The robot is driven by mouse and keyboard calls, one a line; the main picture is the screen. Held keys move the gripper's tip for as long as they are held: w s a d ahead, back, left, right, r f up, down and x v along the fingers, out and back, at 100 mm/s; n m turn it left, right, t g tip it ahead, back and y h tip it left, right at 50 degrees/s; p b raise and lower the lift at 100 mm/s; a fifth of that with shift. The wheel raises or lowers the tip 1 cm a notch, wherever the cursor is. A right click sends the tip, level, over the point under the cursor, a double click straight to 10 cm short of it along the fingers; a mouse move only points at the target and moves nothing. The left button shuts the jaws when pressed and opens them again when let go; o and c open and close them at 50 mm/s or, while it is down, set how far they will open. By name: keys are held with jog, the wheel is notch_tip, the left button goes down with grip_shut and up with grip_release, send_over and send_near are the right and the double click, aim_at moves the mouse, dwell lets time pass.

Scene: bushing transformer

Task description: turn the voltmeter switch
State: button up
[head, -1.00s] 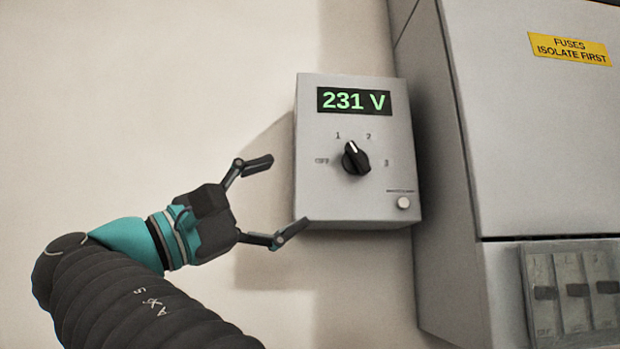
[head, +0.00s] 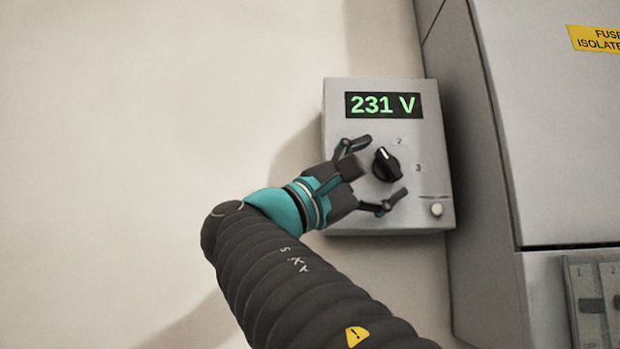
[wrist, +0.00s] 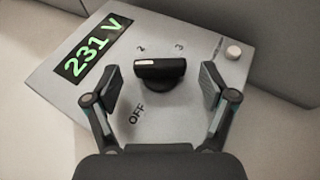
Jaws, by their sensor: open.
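The voltmeter is a grey wall box (head: 440,165) with a green "231 V" display (head: 384,105). Its black rotary switch (head: 386,165) has a white pointer line; in the head view the pointer aims up and slightly left. My gripper (head: 380,170) is open in front of the box, with its fingers above and below the switch. In the wrist view the switch (wrist: 159,72) lies between the two spread fingertips (wrist: 165,90), with gaps on both sides. "OFF" shows there below the switch. In the head view my gripper hides the OFF and 1 marks.
A small round white button (head: 436,210) is at the box's lower right. A large grey cabinet (head: 500,130) with a yellow fuse label (head: 598,39) stands close on the right. The wall (head: 150,100) to the left is bare.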

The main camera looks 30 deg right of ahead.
jog(key=shift+s+d+r, duration=0.1)
jog(key=shift+d+r, duration=0.2)
jog(key=shift+d, duration=0.3)
jog(key=c, duration=1.2)
jog(key=shift+o, duration=0.2)
jog(key=shift+r+m+y, duration=0.1)
jog(key=shift+m+y, duration=0.2)
jog(key=shift+a+r+m+g+y, duration=0.15)
jog(key=shift+m+y, duration=0.4)
jog(key=shift+y, duration=0.45)
jog(key=shift+d+r+m+g+y, duration=0.15)
jog(key=shift+m+y, duration=0.4)
jog(key=shift+y, duration=0.45)
jog(key=shift+a, duration=0.1)
jog(key=shift+o, duration=0.5)
jog(key=shift+r+m+y, duration=0.35)
jog(key=shift+m+y, duration=0.05)
jog(key=shift+y, duration=0.4)
jog(key=shift+f+y, duration=0.25)
jog(key=shift+y, duration=0.15)
jog(key=shift+c, duration=0.5)
